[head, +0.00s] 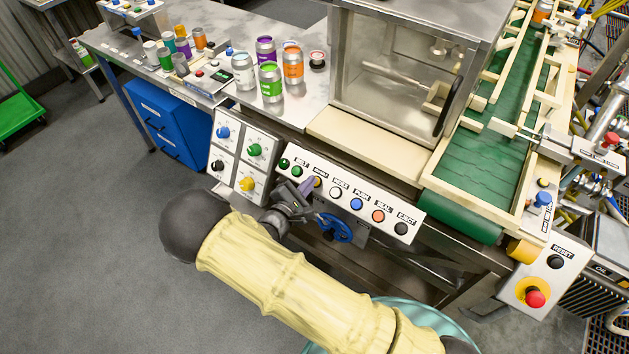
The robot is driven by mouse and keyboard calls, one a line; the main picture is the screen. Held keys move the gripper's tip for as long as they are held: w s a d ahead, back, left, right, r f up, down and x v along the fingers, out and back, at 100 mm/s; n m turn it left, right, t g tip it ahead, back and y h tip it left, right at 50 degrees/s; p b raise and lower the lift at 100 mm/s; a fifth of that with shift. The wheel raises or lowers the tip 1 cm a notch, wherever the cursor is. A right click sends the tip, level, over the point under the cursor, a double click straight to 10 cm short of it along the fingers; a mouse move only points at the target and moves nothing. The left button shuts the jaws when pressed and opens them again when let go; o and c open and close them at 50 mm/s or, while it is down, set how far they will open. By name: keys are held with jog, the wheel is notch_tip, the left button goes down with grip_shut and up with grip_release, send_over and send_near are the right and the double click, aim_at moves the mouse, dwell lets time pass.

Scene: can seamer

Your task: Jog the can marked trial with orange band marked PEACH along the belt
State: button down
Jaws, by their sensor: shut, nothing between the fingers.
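A can with an orange band (293,65) stands upright on the steel counter, in a group with green-, purple- and white-banded cans; its lettering is too small to read. Another orange-marked can (541,11) shows at the far end of the green belt (487,155), partly cut off by the frame. My gripper (308,185) is shut and empty at the button panel (350,202), close to the buttons near its left end. It partly covers one button and its label. Two green buttons (291,167) sit left of it, by the BELT label. I cannot tell whether the fingers touch the panel.
A steel cabinet with a clear window (400,70) stands left of the belt. INDEX, PUSH, SEAL and EJECT buttons run rightward along the panel. A knob box (240,155) is at left. A red stop button (536,299) is at lower right. Open floor lies left.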

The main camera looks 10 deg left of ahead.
jog(key=shift+w+d+f, duration=0.1)
jog(key=shift+w+f, duration=0.15)
jog(key=shift+f, duration=0.1)
dwell(0.7)
jog(key=shift+r, duration=0.1)
dwell(1.4)
jog(key=shift+s+a+r, duration=0.2)
jog(key=shift+s+r, duration=0.3)
jog(key=shift+r, duration=0.1)
jog(key=s+r+p, duration=0.1)
jog(key=r+p, duration=0.1)
jog(key=s+a+r+p, duration=0.1)
jog(key=r, duration=0.1)
jog(key=shift+s+a, duration=0.1)
jog(key=shift+s, duration=0.25)
dwell(0.6)
